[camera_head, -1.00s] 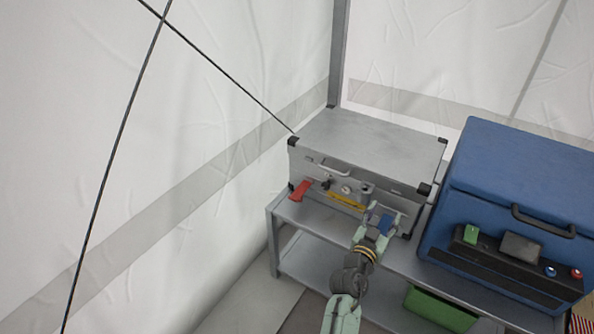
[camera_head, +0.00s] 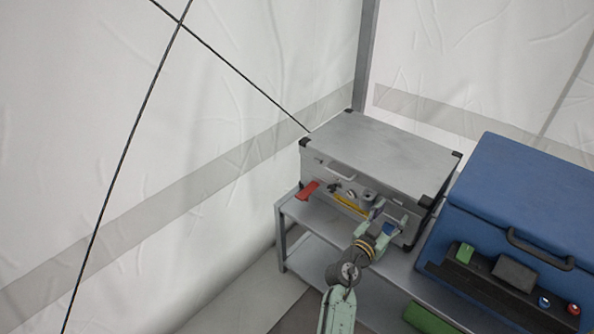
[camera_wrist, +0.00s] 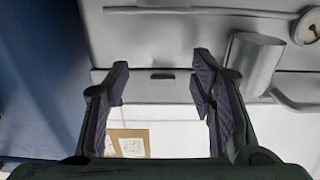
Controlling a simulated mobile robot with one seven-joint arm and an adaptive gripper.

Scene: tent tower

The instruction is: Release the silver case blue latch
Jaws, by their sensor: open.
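The silver case (camera_head: 375,145) stands shut on the grey shelf in the head view. Its front also fills much of the wrist view (camera_wrist: 170,40). My gripper (camera_head: 387,216) is at the right part of the case front. In the wrist view my gripper (camera_wrist: 160,78) is open, with a pale surface and a small dark slot (camera_wrist: 162,76) between its purple-padded fingers. A small blue patch shows by the fingers in the head view; I cannot tell whether it is the blue latch or a finger pad. The latch is not clearly visible in the wrist view.
A red latch (camera_head: 308,190) and a yellow bar (camera_head: 350,205) are on the case's left front. A blue box (camera_head: 520,200) stands close on the right. A green bin (camera_head: 428,320) is below. The grey shelf (camera_head: 300,209) has bare space at its left end.

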